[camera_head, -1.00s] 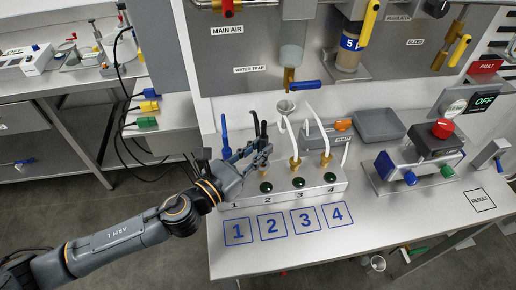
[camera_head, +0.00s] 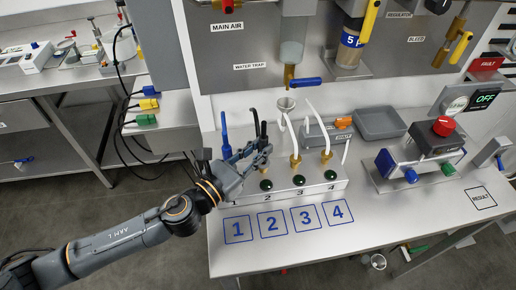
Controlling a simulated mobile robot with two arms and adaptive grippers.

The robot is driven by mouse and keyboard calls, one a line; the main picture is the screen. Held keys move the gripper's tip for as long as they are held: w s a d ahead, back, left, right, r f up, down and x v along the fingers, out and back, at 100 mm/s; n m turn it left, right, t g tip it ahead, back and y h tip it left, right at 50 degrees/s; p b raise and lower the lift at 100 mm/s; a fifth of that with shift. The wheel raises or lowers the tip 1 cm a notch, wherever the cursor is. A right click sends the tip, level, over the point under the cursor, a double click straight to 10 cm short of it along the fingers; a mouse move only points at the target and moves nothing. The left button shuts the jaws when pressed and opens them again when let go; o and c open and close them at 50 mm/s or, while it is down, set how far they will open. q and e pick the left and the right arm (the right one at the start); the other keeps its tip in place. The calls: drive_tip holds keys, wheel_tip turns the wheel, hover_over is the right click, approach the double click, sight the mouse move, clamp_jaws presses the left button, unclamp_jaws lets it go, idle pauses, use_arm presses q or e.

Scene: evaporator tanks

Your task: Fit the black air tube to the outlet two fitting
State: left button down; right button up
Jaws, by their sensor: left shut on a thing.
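The black air tube (camera_head: 256,121) stands up at the left part of the outlet block (camera_head: 318,191), beside a blue tube (camera_head: 225,132). My left gripper (camera_head: 262,153) is shut on the black air tube just above the block, by the outlet 2 position. The gripper's fingers hide the outlet two fitting and the tube's lower end, so I cannot tell whether they are joined. White tubes (camera_head: 318,122) rise from brass fittings at outlets 3 (camera_head: 295,161) and 4 (camera_head: 326,156). My right gripper is not in view.
A clamp device with a red knob (camera_head: 443,126) stands at right. The numbered squares (camera_head: 272,223) in front of the block are clear.

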use_arm(q)
drive_tip(key=shift+f+b, duration=0.75)
drive_tip(key=shift+f, duration=0.25)
drive_tip(key=c, duration=1.2)
unclamp_jaws()
drive_tip(key=shift+o, duration=0.2)
drive_tip(key=shift+r, duration=0.1)
wheel_tip(320, 180, up, 6)
drive_tip(key=p, duration=0.6)
drive_tip(key=shift+p, duration=0.35)
drive_tip(key=shift+s, duration=0.1)
